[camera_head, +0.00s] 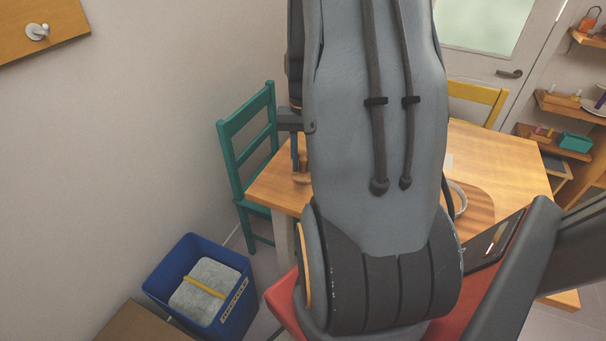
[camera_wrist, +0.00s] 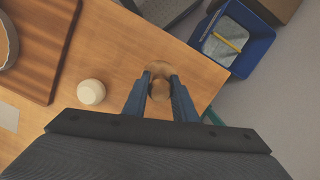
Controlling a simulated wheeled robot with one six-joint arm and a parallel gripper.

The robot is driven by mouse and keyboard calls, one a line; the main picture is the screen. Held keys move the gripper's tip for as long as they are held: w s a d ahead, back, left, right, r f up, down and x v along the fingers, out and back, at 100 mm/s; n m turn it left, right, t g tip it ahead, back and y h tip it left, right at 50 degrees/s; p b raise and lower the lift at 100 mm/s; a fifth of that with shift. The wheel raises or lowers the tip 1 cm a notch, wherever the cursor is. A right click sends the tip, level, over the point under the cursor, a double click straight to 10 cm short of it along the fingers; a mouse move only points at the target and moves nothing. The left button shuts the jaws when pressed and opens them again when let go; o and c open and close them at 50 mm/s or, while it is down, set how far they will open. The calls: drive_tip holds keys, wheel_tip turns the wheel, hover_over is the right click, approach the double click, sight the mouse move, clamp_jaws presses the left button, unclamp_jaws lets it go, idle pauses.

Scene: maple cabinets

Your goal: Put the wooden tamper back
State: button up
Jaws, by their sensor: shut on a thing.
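The wooden tamper (camera_wrist: 158,68) is between my gripper's fingers (camera_wrist: 160,86) in the wrist view, near a corner of the wooden table (camera_wrist: 120,45). My gripper is shut on it. In the head view the tamper (camera_head: 302,177) shows low beside my arm, at the left side of the table (camera_head: 270,190). Whether its base touches the tabletop or hangs just above it, I cannot tell. My arm hides much of the table in the head view.
A small off-white round object (camera_wrist: 91,92) stands left of my gripper. A wooden board (camera_wrist: 62,45) with a bowl (camera_wrist: 8,45) lies farther left. A teal chair (camera_head: 230,140) and blue bin (camera_head: 245,300) are beside the table. Wall shelves (camera_head: 570,106) hold small items.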

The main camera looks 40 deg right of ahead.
sight(303, 171)
drive_tip(key=shift+f+p, duration=0.3)
drive_tip(key=shift+f, duration=2)
drive_tip(key=shift+f, duration=0.1)
drive_tip(key=o, duration=0.9)
drive_tip(key=shift+o, duration=0.2)
drive_tip(key=r, duration=0.4)
drive_tip(key=d+r+b, duration=0.1)
drive_tip(key=r, duration=0.3)
drive_tip(key=w+r+b, duration=0.1)
drive_tip(key=r, duration=0.3)
drive_tip(key=shift+w+d, duration=0.1)
drive_tip(key=shift+d, duration=0.05)
drive_tip(key=s+a+n+t, duration=0.1)
drive_tip(key=a+n, duration=0.3)
drive_tip(key=a, duration=0.9)
drive_tip(key=s+a+n+h, duration=0.1)
drive_tip(key=a+n, duration=0.4)
drive_tip(key=a, duration=0.7)
drive_tip(key=shift+s+a+f+t, duration=0.15)
drive_tip(key=shift+s+a+t, duration=0.25)
drive_tip(key=shift+s, duration=0.5)
